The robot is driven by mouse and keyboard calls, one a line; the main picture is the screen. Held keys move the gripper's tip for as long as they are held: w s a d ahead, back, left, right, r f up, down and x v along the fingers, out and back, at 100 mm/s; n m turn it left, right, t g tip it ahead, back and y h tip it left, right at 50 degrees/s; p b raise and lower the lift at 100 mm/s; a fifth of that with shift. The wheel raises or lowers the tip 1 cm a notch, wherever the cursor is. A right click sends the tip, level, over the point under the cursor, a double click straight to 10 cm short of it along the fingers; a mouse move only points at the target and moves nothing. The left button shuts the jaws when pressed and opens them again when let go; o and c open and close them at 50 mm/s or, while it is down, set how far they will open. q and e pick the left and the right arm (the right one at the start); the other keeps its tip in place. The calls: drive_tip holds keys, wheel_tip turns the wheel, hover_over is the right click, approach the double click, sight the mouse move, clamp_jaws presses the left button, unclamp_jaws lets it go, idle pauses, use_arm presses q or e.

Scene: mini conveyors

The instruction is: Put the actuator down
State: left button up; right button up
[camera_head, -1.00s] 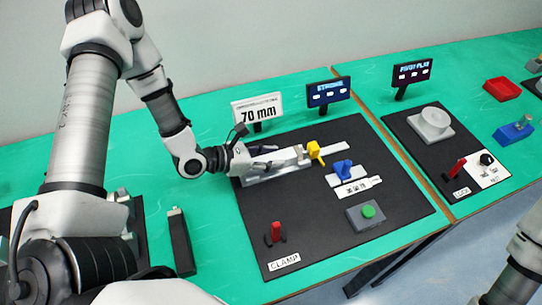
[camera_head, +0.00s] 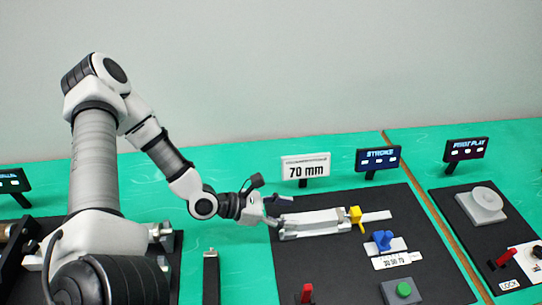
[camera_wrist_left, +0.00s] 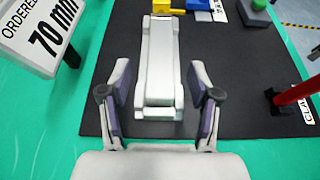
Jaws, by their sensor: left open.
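The actuator appears to be the long silver-grey piece (camera_head: 318,222) lying lengthwise on the black mat at the clamp station; I cannot clearly separate it from its cradle. It also shows in the left wrist view (camera_wrist_left: 158,65), running away from the gripper. A yellow block (camera_head: 355,217) stands at its far end. My left gripper (camera_head: 278,209) is at its near, left end. In the left wrist view the fingers (camera_wrist_left: 160,92) are spread apart, one on each side of the near end, with gaps between. My right gripper is not in view.
A "70 mm" sign (camera_head: 306,168) stands close behind the gripper. A blue part (camera_head: 382,240), a green button (camera_head: 403,289) and a red lever (camera_head: 307,292) are on the same mat. A grey round fixture (camera_head: 484,204) stands on another mat at right.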

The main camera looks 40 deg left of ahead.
use_arm(q)
drive_tip(key=p+v, duration=0.1)
drive_tip(key=v, duration=0.1)
drive_tip(key=p+v, duration=0.1)
drive_tip(key=p, duration=0.1)
drive_tip(key=shift+s+a+r, duration=0.1)
drive_tip(key=shift+s+r, duration=0.05)
drive_tip(key=shift+r, duration=0.35)
drive_tip(key=shift+s+a+f, duration=0.1)
drive_tip(key=shift+s+a, duration=0.15)
drive_tip(key=shift+s, duration=0.1)
drive_tip(key=shift+f, duration=0.1)
